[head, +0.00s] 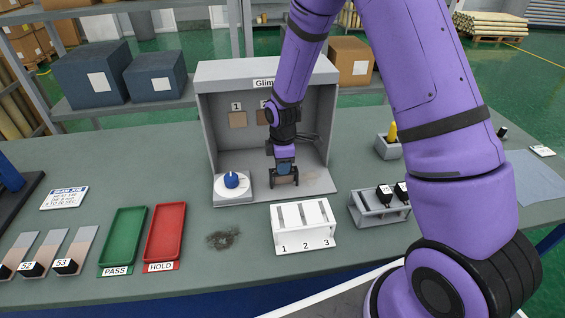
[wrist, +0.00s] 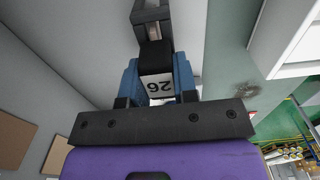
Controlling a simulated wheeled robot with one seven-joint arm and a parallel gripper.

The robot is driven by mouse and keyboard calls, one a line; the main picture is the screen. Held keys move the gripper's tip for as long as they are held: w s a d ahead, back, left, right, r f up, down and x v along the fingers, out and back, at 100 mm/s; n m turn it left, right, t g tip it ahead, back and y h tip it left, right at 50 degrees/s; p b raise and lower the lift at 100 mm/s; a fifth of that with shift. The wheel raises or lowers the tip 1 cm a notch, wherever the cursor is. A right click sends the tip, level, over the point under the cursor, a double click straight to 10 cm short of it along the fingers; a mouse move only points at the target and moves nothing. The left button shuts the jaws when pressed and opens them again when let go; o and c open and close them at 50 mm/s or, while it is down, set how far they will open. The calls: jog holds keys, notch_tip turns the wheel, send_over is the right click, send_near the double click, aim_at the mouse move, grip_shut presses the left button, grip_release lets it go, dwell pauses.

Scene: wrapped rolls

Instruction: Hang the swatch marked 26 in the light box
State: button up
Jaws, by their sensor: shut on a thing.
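The light box (head: 206,118) is an open grey booth on the bench in the head view. Its back wall carries a position marked 1 with a tan card (head: 237,119) under it, and a second card (head: 263,117) partly hidden by my arm. My gripper (head: 285,180) is low inside the booth, near its front. In the wrist view my gripper (wrist: 157,82) is shut on the black tab of the swatch marked 26 (wrist: 158,86); the label reads upside down there. Most of the swatch's coloured part is hidden. Tan cards (wrist: 14,138) also show at the wrist view's lower left.
A blue knob (head: 231,180) sits on a white base at the booth's front left. A white rack (head: 303,226) numbered 1 to 3 stands in front. Green PASS (head: 124,236) and red HOLD (head: 165,231) trays lie left. A grey rack (head: 378,207) with black-tabbed pieces stands right.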

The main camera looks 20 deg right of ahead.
jog(key=o, duration=1)
notch_tip(320, 180, up, 10)
jog(key=shift+f, duration=0.1)
jog(key=shift+r, duration=0.5)
